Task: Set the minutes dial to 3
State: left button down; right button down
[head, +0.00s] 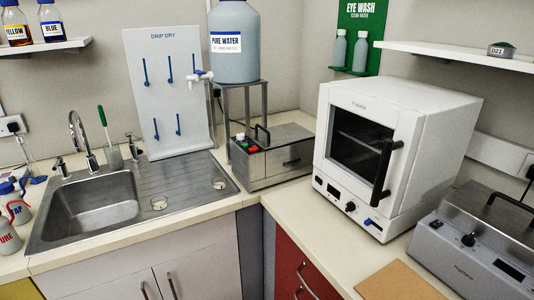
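No dial in the head view has a readable "minutes" label, so I cannot tell which is the minutes dial. A white oven (432,113) with a dark window stands on the right counter. A grey metal device (440,257) at the right edge also has a black knob (468,240) and a dark display (509,270). The knobs' settings are too small to read. Neither of my grippers is in view.
The oven door is shut, with a black handle (382,172). A metal box (285,165) with red and green buttons stands left of it. A sink (95,207) is at left. A brown board (398,281) lies on the front counter, which is otherwise mostly clear there.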

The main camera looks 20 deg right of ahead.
aim_at(239, 136)
jog(key=i+j+z, duration=0.1)
jog(key=i+j, duration=0.2)
jog(key=i+j+z, duration=0.1)
jog(key=i+j, duration=0.2)
jog(key=j, duration=0.25)
jog(key=i+j+z, duration=0.1)
jog(key=i+j, duration=0.2)
jog(key=j, duration=0.15)
